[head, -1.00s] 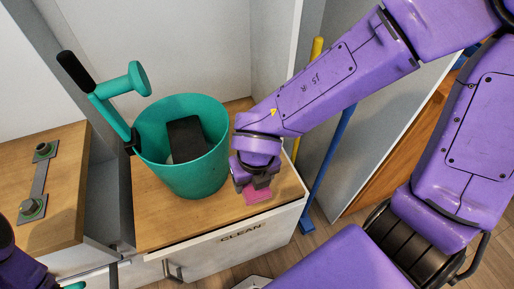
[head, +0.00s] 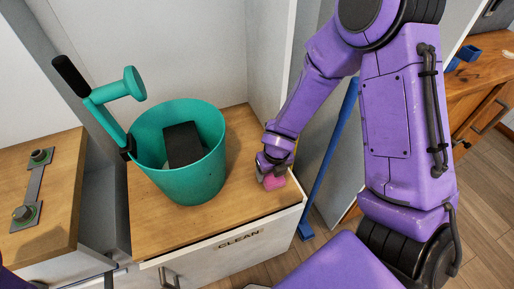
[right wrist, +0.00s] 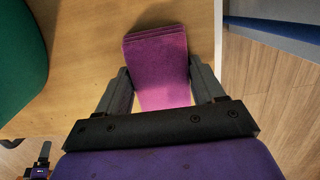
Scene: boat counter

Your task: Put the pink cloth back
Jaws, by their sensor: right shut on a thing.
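The pink cloth (head: 274,182) is a small folded pad near the right front edge of the wooden counter top marked CLEAN. My right gripper (head: 270,168) is shut on it. In the right wrist view the cloth (right wrist: 158,60) sits between the two dark fingers of the gripper (right wrist: 160,88), its folded layers showing at the far end. I cannot tell whether the cloth touches the wood or hangs just above it. My left gripper is not in view.
A teal bucket (head: 195,185) with a dark block (head: 183,145) inside stands left of the cloth. A teal-headed tool with a black handle (head: 70,75) rises beside it. A blue pole (head: 330,160) stands right of the counter. Wood between bucket and cloth is bare.

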